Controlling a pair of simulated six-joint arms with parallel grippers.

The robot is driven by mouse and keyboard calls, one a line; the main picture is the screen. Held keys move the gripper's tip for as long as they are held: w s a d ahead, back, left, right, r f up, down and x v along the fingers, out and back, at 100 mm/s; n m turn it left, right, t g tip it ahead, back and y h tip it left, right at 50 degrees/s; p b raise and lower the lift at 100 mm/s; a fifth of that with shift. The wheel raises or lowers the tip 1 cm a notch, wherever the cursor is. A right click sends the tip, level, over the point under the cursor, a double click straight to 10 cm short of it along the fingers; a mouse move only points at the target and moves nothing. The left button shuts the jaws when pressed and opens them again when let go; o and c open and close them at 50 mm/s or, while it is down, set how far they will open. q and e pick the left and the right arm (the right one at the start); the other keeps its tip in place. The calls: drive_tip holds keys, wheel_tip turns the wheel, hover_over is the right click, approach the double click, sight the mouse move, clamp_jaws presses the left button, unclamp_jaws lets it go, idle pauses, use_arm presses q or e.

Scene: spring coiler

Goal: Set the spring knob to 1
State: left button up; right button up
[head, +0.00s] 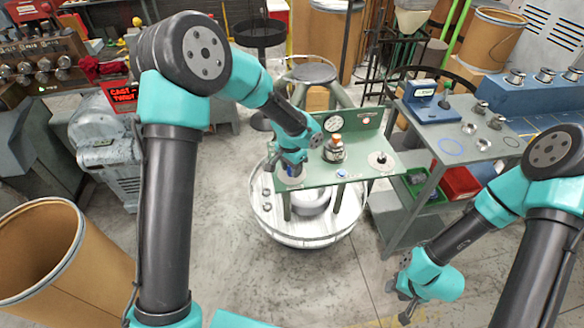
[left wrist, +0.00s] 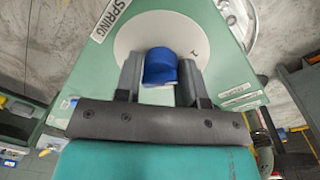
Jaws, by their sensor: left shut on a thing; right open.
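The spring knob (left wrist: 161,64) is blue and sits on a round white dial plate (left wrist: 143,28) beside the word SPRING. A 1 is printed on the plate, right of the knob in the left wrist view. My left gripper (left wrist: 160,72) is shut on the knob, with one dark finger on each side. I cannot tell which mark the knob points at. In the head view my left gripper (head: 291,168) is at the left end of the green panel (head: 312,186) and mostly hides the dial. My right gripper (head: 400,297) is open and empty, low at the right.
A second dial knob (head: 381,158), a blue button (head: 342,173), a small orange-topped device (head: 334,149) and a gauge (head: 334,122) are on the green panel. A grey bench (head: 450,150) stands to the right. The floor in front is clear.

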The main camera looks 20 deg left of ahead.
use_arm(q)
drive_tip(key=shift+w+a, duration=0.1)
drive_tip(key=shift+w, duration=0.05)
drive_tip(key=o, duration=0.9)
drive_tip(key=shift+r, duration=0.1)
wheel_tip(320, 180, up, 17)
drive_tip(key=shift+w+a, duration=0.15)
drive_tip(key=shift+a, duration=0.25)
idle(0.4)
